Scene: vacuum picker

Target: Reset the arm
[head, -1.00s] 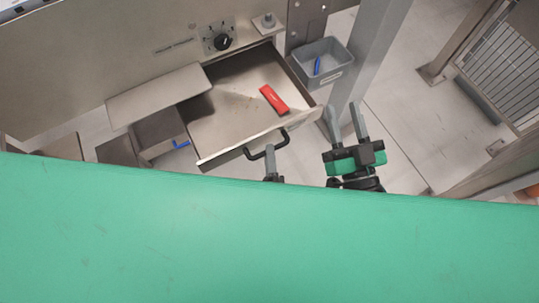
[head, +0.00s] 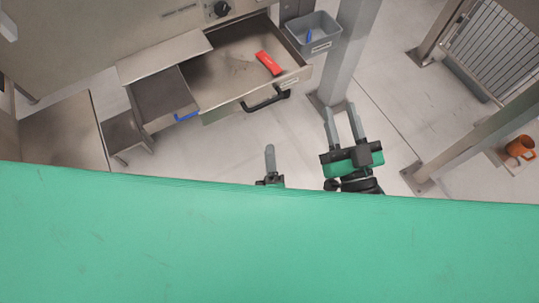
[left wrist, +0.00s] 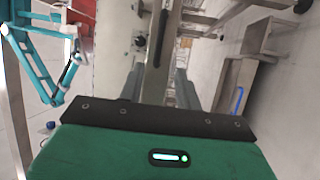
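My left gripper (head: 270,150) shows only in part in the head view, with one grey finger above the green foreground edge. It is apart from the black drawer handle (head: 266,99). In the left wrist view its two fingers (left wrist: 160,88) stand apart with nothing seen held between them. My right gripper (head: 341,112) is in the head view to the right of the left one. Its two fingers point away from me, spread open and empty, over the floor near a metal post.
An open metal drawer (head: 213,88) holds a red object (head: 268,63). A metal post (head: 347,60) stands beyond my right gripper. An orange mug (head: 520,147) is at the far right. Floor between is clear.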

